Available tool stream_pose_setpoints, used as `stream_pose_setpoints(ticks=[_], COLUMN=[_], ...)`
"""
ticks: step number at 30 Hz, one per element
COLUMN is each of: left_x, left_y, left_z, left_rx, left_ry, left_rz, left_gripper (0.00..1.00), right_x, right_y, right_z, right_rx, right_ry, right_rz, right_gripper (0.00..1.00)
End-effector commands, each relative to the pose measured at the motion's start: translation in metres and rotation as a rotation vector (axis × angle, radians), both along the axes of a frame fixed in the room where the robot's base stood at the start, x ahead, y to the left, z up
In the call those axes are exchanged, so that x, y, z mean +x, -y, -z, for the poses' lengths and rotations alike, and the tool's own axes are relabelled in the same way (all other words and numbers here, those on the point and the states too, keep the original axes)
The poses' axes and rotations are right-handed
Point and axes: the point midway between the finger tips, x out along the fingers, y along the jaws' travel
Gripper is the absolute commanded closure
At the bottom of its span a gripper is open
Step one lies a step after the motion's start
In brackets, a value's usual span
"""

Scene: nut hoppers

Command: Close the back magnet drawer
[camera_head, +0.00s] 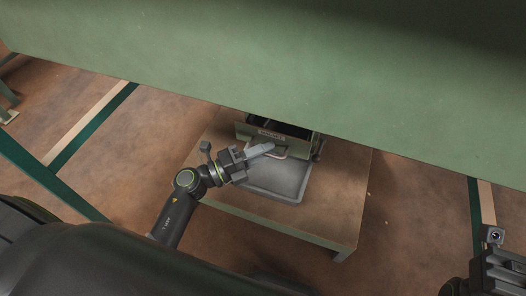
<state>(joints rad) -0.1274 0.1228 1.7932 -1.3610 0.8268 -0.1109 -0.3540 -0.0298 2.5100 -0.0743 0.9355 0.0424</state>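The magnet drawer (299,148) shows under the large green panel, with a green front, a small label and a handle. A dark gap behind its front shows that it stands at least partly open. My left gripper (266,149) reaches in from the left, its light grey fingers together and in front of the drawer's front, close to the handle. I cannot tell whether they touch it. Nothing shows between the fingers. Part of my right gripper's body shows in the bottom right corner, with its fingertips out of sight.
A grey tray (272,189) lies below the drawer front on a low brown-topped table (342,200) with a green frame. The green panel (300,60) overhangs and hides what lies behind. Green beams cross at left and right. Brown floor is clear around the table.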

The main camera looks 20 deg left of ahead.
Motion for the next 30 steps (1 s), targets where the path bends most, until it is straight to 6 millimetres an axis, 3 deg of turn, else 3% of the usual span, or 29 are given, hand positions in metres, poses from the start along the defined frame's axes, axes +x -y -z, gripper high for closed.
stream_pose_setpoints(ticks=[5, 12, 22, 30], left_x=[0.000, 0.000, 0.001, 0.036], left_y=[0.000, 0.000, 0.000, 0.001], left_z=[0.000, 0.000, 0.000, 0.000], left_rx=[0.000, 0.000, 0.001, 0.002], left_ry=[0.000, 0.000, 0.001, 0.001], left_rz=[0.000, 0.000, 0.000, 0.000], left_gripper=[0.69, 0.99, 1.00, 1.00], right_x=[0.000, 0.000, 0.000, 0.000], right_y=[0.000, 0.000, 0.000, 0.000], right_z=[-0.001, -0.001, -0.001, -0.003], right_rx=[0.002, 0.002, 0.002, 0.003], right_ry=[0.004, 0.004, 0.004, -0.001], right_rz=[0.000, 0.000, 0.000, -0.001], right_gripper=[1.00, 1.00, 1.00, 1.00])
